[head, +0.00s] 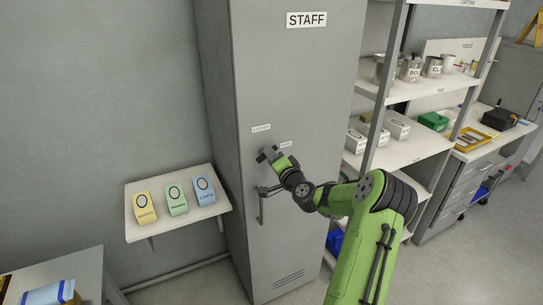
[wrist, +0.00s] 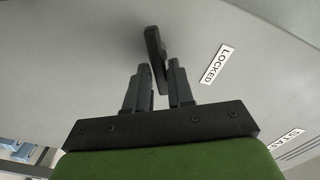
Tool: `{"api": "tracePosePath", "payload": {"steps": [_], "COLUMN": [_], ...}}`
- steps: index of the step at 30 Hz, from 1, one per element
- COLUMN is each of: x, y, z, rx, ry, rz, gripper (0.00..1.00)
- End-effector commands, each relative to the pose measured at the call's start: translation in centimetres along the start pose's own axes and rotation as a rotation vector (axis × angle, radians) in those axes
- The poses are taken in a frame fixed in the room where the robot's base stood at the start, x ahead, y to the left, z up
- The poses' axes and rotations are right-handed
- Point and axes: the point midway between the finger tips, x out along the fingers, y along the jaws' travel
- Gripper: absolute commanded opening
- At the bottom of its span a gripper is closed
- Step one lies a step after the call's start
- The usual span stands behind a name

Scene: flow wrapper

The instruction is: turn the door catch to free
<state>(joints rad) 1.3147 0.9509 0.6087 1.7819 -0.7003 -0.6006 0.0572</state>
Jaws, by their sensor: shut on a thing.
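The door catch (wrist: 153,40) is a dark, narrow lever on the grey locker door (head: 288,75). In the wrist view it stands between the fingers of my gripper (wrist: 158,66), and the fingers are shut on it. A label reading LOCKED (wrist: 216,64) lies to the right of the catch there. In the head view my gripper (head: 269,156) is at the door, below the LOCKED label (head: 261,128) and left of the FREE label (head: 286,145). It hides most of the catch there, so I cannot tell exactly which label the catch points at.
A door handle (head: 261,206) hangs below my gripper. A wall shelf (head: 140,231) with several coloured packs is at the left. Open shelving (head: 402,150) with boxes and tins stands at the right. Floor is clear at the lower right.

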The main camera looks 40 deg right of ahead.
Motion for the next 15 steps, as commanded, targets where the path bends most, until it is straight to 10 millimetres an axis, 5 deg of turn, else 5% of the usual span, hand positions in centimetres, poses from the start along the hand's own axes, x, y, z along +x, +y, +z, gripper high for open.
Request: {"api": "tracePosePath", "payload": {"steps": [15], "x": [0.00], "y": [0.47], "z": [0.02], "rx": [0.393], "ry": [0.000], "rz": [0.000], "gripper": [0.00]}}
